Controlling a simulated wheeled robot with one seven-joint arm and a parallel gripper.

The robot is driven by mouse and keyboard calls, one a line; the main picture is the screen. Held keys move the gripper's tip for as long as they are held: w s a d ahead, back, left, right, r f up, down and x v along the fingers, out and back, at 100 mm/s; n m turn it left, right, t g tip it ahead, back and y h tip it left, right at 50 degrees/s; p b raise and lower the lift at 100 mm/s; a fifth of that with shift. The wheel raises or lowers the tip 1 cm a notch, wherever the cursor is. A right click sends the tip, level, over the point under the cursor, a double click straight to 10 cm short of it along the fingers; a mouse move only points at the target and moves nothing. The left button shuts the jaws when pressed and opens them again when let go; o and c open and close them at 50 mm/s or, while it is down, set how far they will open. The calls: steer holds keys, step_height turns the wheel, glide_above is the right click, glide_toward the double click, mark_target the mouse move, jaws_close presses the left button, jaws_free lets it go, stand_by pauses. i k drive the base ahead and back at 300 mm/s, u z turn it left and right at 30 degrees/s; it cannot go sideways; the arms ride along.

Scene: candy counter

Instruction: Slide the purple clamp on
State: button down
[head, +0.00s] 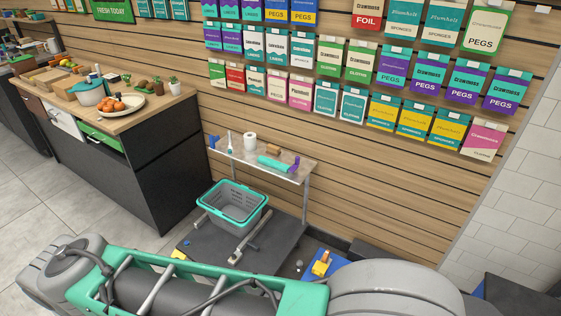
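A small purple piece (295,166), which looks like the clamp, is on the small wooden-topped table (235,155) against the slatted wall. It is at the right end of a teal rolled or bag-like item (272,163). They look close together or touching; I cannot tell whether the clamp is around the teal item or only beside it. My gripper does not show in the head view; only large teal and grey parts, likely of my arm, cross the bottom.
A white roll (249,143), a brown block (273,150) and a blue item (214,141) share the tabletop. A grey basket with teal rim (237,186) and a long grey tool (255,239) are below. A dark counter (175,155) stands left; packets hang above.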

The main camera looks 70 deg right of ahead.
mark_target(293, 167)
steer(key=z, duration=0.3)
steer(key=i, duration=0.9)
steer(key=z, duration=1.05)
steer(key=i, duration=0.5)
steer(key=z, duration=0.45)
